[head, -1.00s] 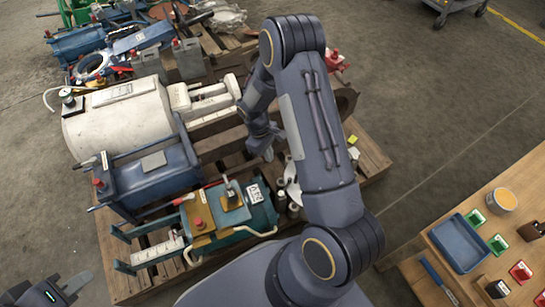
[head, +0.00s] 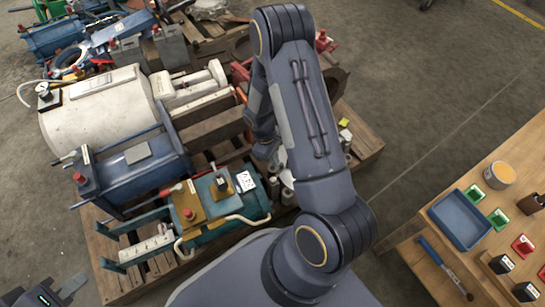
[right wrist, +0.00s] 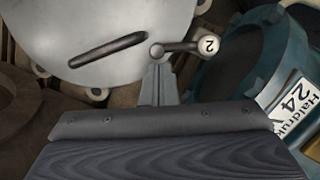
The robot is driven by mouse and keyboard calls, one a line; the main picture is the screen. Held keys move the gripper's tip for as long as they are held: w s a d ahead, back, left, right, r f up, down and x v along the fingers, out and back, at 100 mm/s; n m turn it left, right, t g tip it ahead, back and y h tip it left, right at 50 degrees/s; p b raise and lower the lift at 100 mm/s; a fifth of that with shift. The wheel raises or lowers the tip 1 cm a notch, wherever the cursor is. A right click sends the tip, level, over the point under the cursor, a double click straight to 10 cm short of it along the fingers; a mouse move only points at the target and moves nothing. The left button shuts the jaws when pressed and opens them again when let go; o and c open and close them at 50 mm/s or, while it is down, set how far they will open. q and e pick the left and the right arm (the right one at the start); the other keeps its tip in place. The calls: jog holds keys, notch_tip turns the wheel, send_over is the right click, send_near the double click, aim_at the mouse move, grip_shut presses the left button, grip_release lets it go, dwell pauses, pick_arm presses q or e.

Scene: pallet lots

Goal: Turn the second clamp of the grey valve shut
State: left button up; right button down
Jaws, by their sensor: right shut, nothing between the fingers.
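The grey valve is a round grey disc (right wrist: 110,30) at the top of the right wrist view, with a dark bar across its face. A clamp lever with a white knob marked 2 (right wrist: 208,45) lies at its lower edge, knob to the right. My right gripper (right wrist: 158,78) is shut and empty, its tips just below the lever's pivot end; I cannot tell whether they touch. In the head view my right gripper (head: 264,150) hangs over the pallet, and my arm hides most of the valve. My left gripper (head: 62,293) is at the lower left, its opening unclear.
A teal pump (head: 235,207) with a white label stands beside the valve. A blue machine (head: 145,172) and a cream tank (head: 100,115) stand further left on the wooden pallet (head: 365,145). A workbench (head: 510,215) with a blue tray (head: 459,220) is at the right.

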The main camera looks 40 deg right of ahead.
jog(key=shift+s+d+r+m+p, duration=0.1)
jog(key=shift+s+d+m+p, duration=0.3)
jog(key=shift+m, duration=0.6)
jog(key=shift+s+d+m+y, duration=0.2)
jog(key=shift+m+y, duration=0.1)
jog(key=shift+m, duration=0.3)
